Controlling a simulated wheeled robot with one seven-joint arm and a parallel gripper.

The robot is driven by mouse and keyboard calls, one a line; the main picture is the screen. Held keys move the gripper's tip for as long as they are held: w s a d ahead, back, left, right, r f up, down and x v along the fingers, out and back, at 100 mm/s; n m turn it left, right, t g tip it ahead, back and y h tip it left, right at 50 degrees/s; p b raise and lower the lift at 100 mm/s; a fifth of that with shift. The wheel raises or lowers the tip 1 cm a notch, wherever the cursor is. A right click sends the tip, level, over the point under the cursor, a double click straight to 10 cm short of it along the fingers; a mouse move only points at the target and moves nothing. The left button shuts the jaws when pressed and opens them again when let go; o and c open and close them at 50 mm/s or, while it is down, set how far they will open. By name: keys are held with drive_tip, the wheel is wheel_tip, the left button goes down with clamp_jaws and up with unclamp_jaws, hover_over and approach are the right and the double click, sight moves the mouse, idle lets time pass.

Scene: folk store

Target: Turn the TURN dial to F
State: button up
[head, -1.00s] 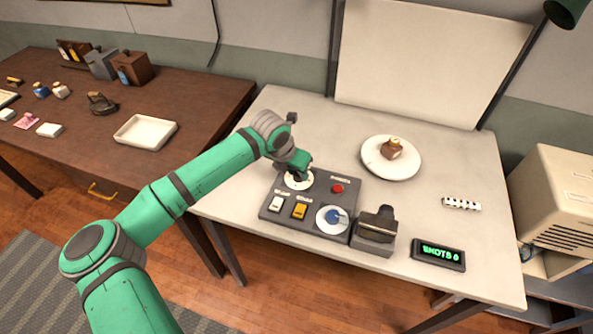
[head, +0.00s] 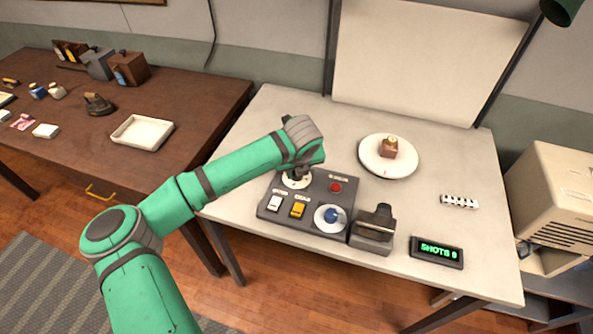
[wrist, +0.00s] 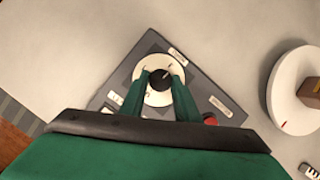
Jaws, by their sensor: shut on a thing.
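A dark grey control box (head: 335,187) lies on the pale table. A black dial knob (wrist: 160,79) sits on a white disc (wrist: 153,98) at the box's far left corner. My gripper (wrist: 160,80) is shut on this knob, one finger on each side. A pale mark shows at the knob's upper right in the wrist view. In the head view my wrist mostly hides the knob; part of its white disc (head: 293,183) shows. A second dial with a blue knob (head: 331,215) is at the near right. The labels and dial letters are too small to read.
The box also has a red button (head: 336,187), a white switch (head: 274,203) and a yellow switch (head: 298,209). A dark device (head: 374,228) and a green-lit display (head: 436,251) stand to the right. A plate (head: 372,168) with a small brown object is behind.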

drive_tip(key=shift+d, duration=0.15)
idle(0.4)
drive_tip(key=o, duration=1)
drive_tip(key=shift+o, duration=0.2)
drive_tip(key=v, duration=1)
drive_tip(key=shift+r, duration=0.4)
drive_tip(key=shift+s+d, duration=0.15)
